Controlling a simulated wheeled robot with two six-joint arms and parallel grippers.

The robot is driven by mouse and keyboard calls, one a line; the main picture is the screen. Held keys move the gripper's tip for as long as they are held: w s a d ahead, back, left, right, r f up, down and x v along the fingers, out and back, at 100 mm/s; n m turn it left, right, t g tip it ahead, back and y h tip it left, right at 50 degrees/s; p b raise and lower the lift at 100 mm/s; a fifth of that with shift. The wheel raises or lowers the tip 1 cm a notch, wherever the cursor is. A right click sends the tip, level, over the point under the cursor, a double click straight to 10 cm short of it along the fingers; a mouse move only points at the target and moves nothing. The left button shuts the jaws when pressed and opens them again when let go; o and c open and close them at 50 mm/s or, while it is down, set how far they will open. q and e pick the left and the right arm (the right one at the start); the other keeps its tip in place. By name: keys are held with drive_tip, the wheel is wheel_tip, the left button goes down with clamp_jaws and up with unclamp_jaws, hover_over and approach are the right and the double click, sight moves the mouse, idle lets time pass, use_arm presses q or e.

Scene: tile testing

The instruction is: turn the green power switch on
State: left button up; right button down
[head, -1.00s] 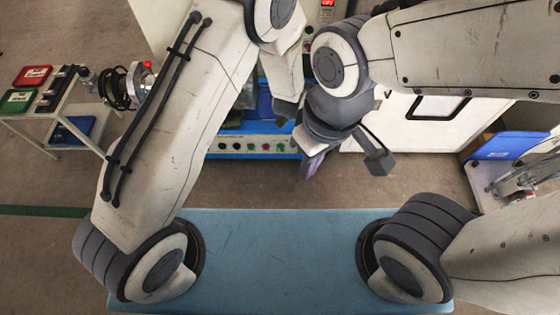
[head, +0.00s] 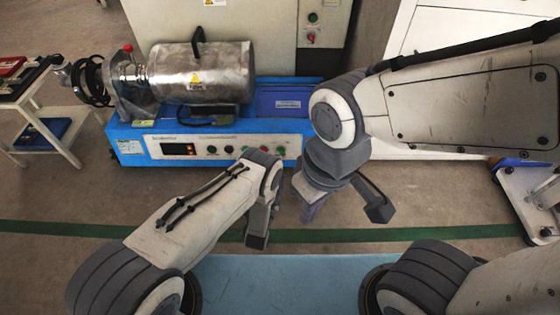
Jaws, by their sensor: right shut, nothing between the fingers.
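A blue test machine (head: 135,158) stands ahead with a pale front panel (head: 195,141). A green round control (head: 313,17) also shows on the cabinet behind. I cannot tell whether the switch is on or off. My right gripper (head: 309,208) points down in front of the machine's right end, shut and empty, apart from the panel. My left gripper (head: 257,235) hangs lower, left of it; its jaw opening is unclear.
A metal drum (head: 205,72) lies on top of the machine. A white side table (head: 30,100) stands at the left. A grey cabinet (head: 270,35) is behind. A blue surface (head: 280,285) lies at the bottom. Open floor (head: 60,195) separates it from the machine.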

sight(281, 152)
use_arm(q)
drive_tip(key=b+x, duration=0.5)
drive_tip(key=x, duration=0.4)
drive_tip(key=shift+w+d, duration=0.1)
drive_tip(key=shift+w, duration=0.1)
clamp_jaws()
drive_tip(key=shift+r, duration=0.1)
